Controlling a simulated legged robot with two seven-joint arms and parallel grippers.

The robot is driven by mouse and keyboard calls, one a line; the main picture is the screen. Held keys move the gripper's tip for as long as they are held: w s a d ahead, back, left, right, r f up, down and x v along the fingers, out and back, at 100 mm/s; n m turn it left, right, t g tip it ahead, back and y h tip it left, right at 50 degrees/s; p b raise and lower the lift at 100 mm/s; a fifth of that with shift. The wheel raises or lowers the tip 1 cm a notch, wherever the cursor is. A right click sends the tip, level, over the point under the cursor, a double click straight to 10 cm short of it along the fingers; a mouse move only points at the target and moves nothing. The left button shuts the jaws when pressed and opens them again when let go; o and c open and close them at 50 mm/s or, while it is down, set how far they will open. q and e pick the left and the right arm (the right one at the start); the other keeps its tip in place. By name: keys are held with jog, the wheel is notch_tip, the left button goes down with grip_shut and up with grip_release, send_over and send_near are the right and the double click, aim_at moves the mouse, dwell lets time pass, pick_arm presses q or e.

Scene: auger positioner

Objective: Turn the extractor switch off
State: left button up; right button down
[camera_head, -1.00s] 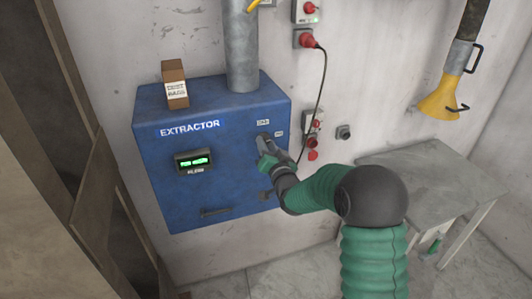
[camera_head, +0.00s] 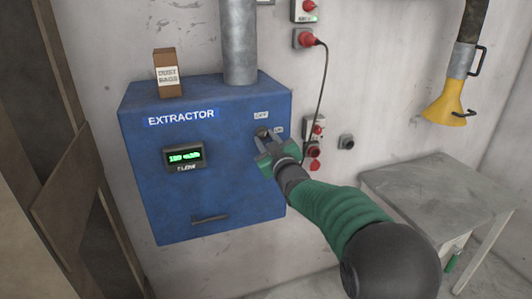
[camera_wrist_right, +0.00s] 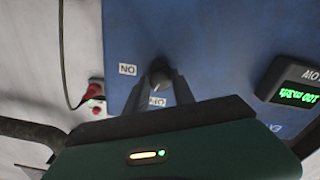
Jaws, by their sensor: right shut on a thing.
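The blue extractor box (camera_head: 165,205) hangs on the wall, with a small flow display (camera_head: 185,157) lit in green. Its dark rotary extractor switch (camera_head: 263,132) is at the upper right of the front, near the OFF and ON labels. My right gripper (camera_head: 266,143) is at the switch and partly covers it. In the right wrist view the switch knob (camera_wrist_right: 159,74) sits between the two fingertips of my gripper (camera_wrist_right: 160,80), which are shut on it. The ON label (camera_wrist_right: 127,69) and the partly covered OFF label (camera_wrist_right: 157,101) show there. My left gripper is out of view.
A dust bags carton (camera_head: 168,76) stands on the box beside the grey duct (camera_head: 240,45). Red plugs and sockets (camera_head: 304,39) with a hanging cable are on the wall to the right. A grey table (camera_head: 430,185) stands at the right, below a yellow nozzle (camera_head: 445,105).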

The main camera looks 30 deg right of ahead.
jog(key=n+b, duration=0.2)
jog(key=n, duration=0.1)
jog(key=shift+r+b, duration=0.1)
jog(key=shift+b, duration=0.3)
jog(key=shift+r+n+y+b, duration=0.1)
jog(key=shift+n+y+b, duration=0.2)
jog(key=shift+n+b, duration=0.35)
jog(key=shift+n, duration=0.25)
jog(key=c, duration=1.3)
grip_release()
jog(key=shift+o, duration=1.2)
